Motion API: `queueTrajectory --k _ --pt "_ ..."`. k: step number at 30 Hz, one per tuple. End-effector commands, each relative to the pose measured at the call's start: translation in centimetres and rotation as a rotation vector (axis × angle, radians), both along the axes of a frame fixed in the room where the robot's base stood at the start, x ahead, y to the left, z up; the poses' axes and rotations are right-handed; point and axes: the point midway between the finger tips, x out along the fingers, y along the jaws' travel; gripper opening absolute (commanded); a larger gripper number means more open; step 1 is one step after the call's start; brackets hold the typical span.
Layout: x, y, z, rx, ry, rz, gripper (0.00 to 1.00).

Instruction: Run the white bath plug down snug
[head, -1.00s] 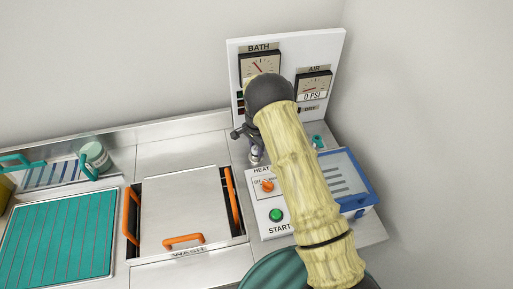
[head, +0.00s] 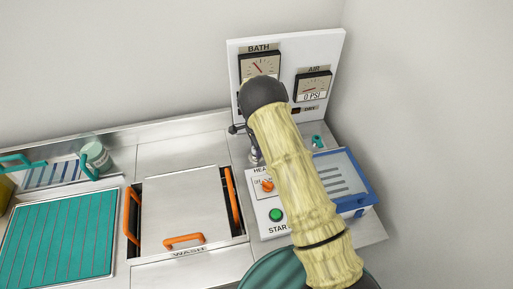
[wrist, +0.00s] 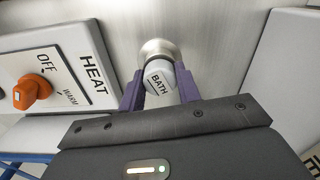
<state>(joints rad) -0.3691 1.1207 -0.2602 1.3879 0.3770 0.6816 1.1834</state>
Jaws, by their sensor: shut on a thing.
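The white bath plug (wrist: 158,82), lettered BATH, sits at a round metal fitting (wrist: 157,50) on the steel deck in the wrist view. My gripper (wrist: 159,86) has its two purple fingers on either side of the plug and is shut on it. How far the plug is seated in the fitting cannot be told.
The heat panel with its orange knob (wrist: 32,92) lies left of my gripper in the wrist view. In the head view the green START button (head: 277,215), a blue-rimmed bin (head: 366,196) and the gauge board (head: 283,76) stand close to my arm. A lidded wash tank (head: 185,208) is at left.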

Motion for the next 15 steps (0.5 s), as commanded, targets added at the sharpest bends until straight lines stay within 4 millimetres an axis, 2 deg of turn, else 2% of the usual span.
queueTrajectory --k 4,11,15 --pt "-0.03 0.01 -0.01 -0.001 0.001 -0.101 0.2" --pt "-0.02 0.02 -0.04 0.0 0.001 -0.108 0.2" --pt "-0.04 0.04 0.02 -0.001 0.001 -0.185 0.2"
